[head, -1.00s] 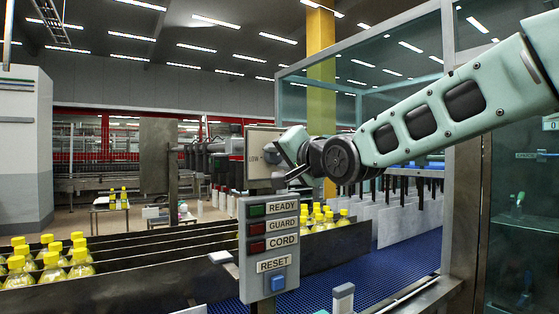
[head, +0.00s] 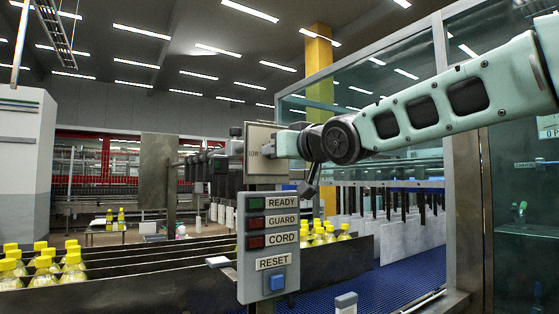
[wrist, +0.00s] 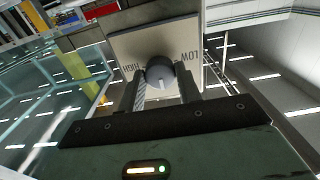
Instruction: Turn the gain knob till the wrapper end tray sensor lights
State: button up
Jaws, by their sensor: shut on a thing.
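The gain knob (wrist: 160,72) is a dark round knob with a pale pointer line. It sits on a pale square panel (wrist: 125,45) marked LOW and HIGH, which read upside down in the wrist view. My gripper (wrist: 162,84) is shut on the knob, one finger on each side. In the head view the panel (head: 261,138) stands on a post and my gripper (head: 277,147) covers the knob. I cannot pick out the wrapper end tray sensor or its light in either view.
A grey status box (head: 268,245) with READY, GUARD and CORD lamps and a blue RESET button stands below the panel. Rows of yellow-capped bottles (head: 72,258) stand in lanes at left. A blue conveyor (head: 385,285) and glass guard (head: 385,95) lie at right.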

jog(key=n+b, duration=0.2)
jog(key=n, duration=0.8)
jog(key=shift+n, duration=0.3)
dwell(0.4)
jog(key=o, duration=1)
jog(key=shift+d, duration=0.1)
jog(key=p+v, duration=0.2)
jog(key=v, duration=1.5)
